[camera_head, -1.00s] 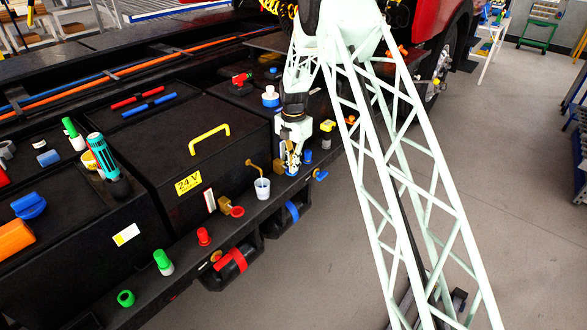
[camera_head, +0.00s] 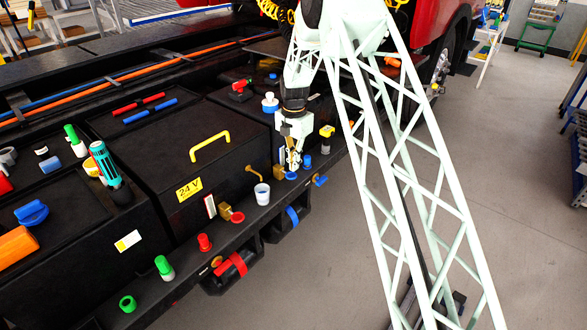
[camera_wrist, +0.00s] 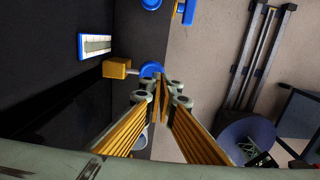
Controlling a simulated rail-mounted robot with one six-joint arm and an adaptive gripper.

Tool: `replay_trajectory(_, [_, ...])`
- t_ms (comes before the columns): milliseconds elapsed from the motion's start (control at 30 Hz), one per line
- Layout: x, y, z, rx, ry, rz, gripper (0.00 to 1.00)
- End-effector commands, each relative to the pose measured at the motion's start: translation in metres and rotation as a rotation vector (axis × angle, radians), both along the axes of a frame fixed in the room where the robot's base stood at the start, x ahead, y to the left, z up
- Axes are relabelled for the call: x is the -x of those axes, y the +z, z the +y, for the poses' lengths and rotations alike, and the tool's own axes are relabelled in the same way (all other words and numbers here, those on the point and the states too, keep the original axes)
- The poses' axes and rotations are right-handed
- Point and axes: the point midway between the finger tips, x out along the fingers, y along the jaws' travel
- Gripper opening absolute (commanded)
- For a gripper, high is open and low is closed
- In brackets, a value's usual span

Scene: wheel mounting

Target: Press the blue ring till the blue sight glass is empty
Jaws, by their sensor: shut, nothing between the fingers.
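The blue ring (camera_wrist: 151,69) sits at the end of a brass fitting (camera_wrist: 116,69) in the wrist view. It also shows in the head view (camera_head: 291,176), partly behind my fingers. The blue-framed sight glass (camera_wrist: 96,46) is left of the fitting; its window looks pale grey-green, with no blue fill that I can make out. My gripper (camera_wrist: 162,83) is shut and empty. Its fingertips overlap the ring's lower right edge in the wrist view. In the head view my gripper (camera_head: 294,169) points down just above the ring; I cannot tell whether they touch.
A white cup (camera_head: 262,194) stands left of the ring on the black ledge. A red ring (camera_head: 238,217) is farther left. A blue cap (camera_head: 307,161), a blue valve handle (camera_head: 320,180) and a yellow-topped bottle (camera_head: 327,137) are to the right. Open floor lies beyond the ledge.

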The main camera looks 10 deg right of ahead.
Motion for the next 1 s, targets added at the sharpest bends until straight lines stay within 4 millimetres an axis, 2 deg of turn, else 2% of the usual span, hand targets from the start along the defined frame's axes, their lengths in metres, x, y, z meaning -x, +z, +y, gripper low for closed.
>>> replay_trajectory(200, [0.003,0.035,-0.003,0.000,0.000,-0.001,0.00])
replay_trajectory(500, [0.007,0.074,-0.005,0.000,0.000,-0.001,0.00])
replay_trajectory(700, [0.008,0.089,-0.007,0.000,0.000,-0.001,0.00])
replay_trajectory(1000, [0.009,0.093,-0.007,0.000,0.000,0.000,0.00])
